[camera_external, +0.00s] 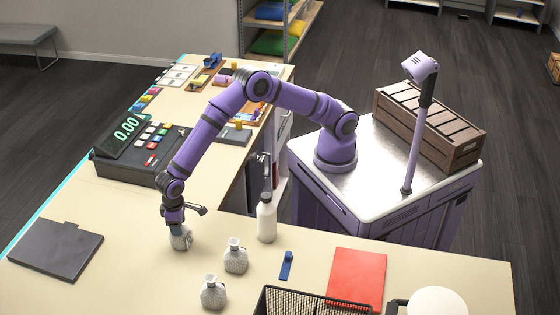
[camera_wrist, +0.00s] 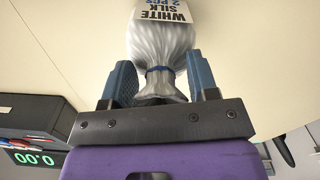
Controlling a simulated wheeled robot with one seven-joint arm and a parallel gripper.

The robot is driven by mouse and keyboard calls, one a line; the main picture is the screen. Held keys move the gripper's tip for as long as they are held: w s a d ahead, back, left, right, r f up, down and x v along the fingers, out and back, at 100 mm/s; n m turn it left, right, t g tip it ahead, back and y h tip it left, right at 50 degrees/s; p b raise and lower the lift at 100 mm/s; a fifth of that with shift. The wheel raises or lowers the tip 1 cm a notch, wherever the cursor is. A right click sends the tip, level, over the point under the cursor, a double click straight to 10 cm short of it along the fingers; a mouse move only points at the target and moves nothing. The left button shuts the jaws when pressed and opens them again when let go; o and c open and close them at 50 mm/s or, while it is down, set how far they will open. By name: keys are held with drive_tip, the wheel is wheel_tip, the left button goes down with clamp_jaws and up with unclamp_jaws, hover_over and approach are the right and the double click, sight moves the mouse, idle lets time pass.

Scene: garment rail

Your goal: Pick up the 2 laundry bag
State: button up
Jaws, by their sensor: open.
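A grey-white laundry bag (camera_external: 181,240) stands on the counter below my gripper (camera_external: 176,228). In the wrist view the bag (camera_wrist: 160,45) has a blue tie at its neck and a label reading "WHITE SILK 2 PCS", cut by the top edge. My gripper (camera_wrist: 161,78) is open, with one blue finger on each side of the bag's gathered neck and a gap visible on both sides. Two similar bags stand to the right, one nearer the middle (camera_external: 235,256) and one closer to the front (camera_external: 213,292). Their labels cannot be read in the external view.
A white bottle (camera_external: 266,219) stands right of the bags. A blue item (camera_external: 287,265), a red folder (camera_external: 357,278) and a black wire basket (camera_external: 310,302) lie farther right. A register (camera_external: 135,155) stands behind; a dark board (camera_external: 56,249) lies left. Counter around the bag is clear.

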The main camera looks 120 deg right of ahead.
clamp_jaws()
drive_tip(key=shift+r, duration=0.1)
